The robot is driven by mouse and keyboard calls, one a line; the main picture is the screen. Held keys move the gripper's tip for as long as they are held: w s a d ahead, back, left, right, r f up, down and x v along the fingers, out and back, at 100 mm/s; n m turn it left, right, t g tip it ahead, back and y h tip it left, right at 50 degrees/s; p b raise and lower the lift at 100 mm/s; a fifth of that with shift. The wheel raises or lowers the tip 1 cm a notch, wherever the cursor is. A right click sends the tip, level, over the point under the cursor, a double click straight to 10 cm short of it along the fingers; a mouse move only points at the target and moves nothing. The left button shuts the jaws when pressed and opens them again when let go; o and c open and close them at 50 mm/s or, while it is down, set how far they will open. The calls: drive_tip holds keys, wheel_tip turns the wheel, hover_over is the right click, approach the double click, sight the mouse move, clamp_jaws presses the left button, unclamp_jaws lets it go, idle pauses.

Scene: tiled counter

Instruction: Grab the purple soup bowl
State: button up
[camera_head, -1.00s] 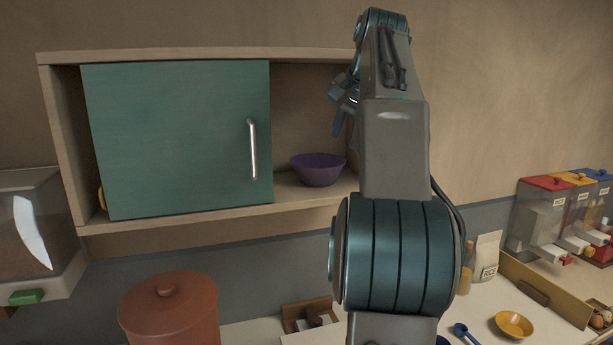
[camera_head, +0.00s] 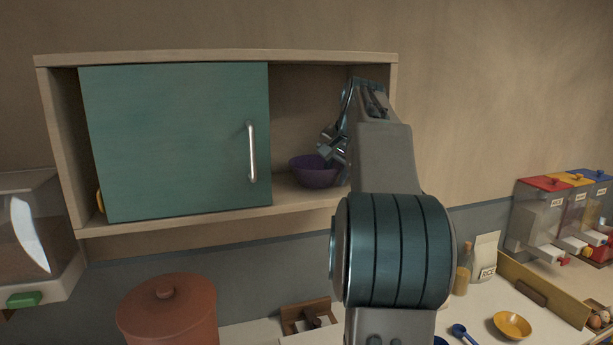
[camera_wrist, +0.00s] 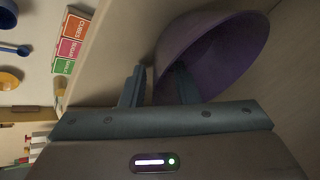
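The purple soup bowl (camera_head: 312,172) sits upright on the shelf of the wall cabinet, in the open part right of the green door. My gripper (camera_head: 328,150) is at the bowl's right side, just over its rim. In the wrist view the bowl (camera_wrist: 225,55) fills the top right. My gripper (camera_wrist: 159,68) is open there, one finger outside the bowl's near wall and the other over its inside. The rim lies between the fingers; whether either touches it I cannot tell. The arm hides part of the bowl's right side in the head view.
The cabinet's green sliding door (camera_head: 175,140) with a metal handle (camera_head: 251,152) covers the left part. Below are a red-brown lidded pot (camera_head: 168,312), a yellow bowl (camera_head: 512,325) and dispensers (camera_head: 560,215).

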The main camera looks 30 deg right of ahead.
clamp_jaws()
drive_tip(key=shift+r, duration=0.1)
